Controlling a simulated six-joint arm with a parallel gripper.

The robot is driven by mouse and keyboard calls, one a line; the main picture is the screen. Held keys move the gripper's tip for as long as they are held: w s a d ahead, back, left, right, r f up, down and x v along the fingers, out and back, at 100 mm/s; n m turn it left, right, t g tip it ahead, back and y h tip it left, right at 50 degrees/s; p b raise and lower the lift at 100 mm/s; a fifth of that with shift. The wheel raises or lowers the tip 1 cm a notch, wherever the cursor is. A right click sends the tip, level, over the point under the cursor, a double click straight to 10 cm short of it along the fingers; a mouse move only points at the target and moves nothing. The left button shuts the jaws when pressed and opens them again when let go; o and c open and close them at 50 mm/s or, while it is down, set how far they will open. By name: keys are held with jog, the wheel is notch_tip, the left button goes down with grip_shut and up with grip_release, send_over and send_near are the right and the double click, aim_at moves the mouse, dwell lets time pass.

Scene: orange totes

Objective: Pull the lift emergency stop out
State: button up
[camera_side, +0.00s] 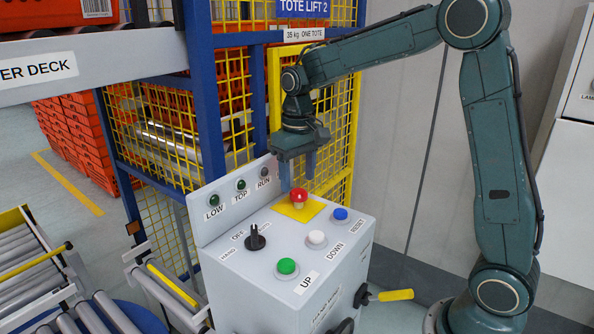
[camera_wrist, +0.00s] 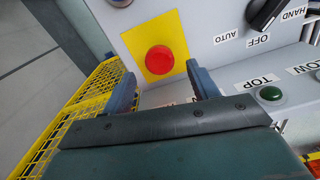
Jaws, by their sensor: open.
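The lift emergency stop is a red mushroom button (camera_side: 299,195) on a yellow square plate (camera_side: 286,212) at the back of the grey control box top (camera_side: 240,240). In the wrist view the red button (camera_wrist: 159,60) sits on its yellow plate (camera_wrist: 168,23), beyond the fingertips. My gripper (camera_side: 297,182) points down, just above and behind the button in the side view. Its two blue fingers are apart with nothing between them. In the wrist view my gripper (camera_wrist: 165,84) has one finger on each side of the button's line. I cannot tell whether the button is pressed in.
A green button (camera_side: 287,267), a white button (camera_side: 317,238), a blue button (camera_side: 340,214) and a black selector knob (camera_side: 255,238) share the box top. An upright label panel (camera_side: 236,199) with lamps stands at its back edge. Yellow mesh fencing (camera_side: 343,130) rises behind.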

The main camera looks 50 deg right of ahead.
aim_at(298, 191)
jog(key=shift+f, duration=1.65)
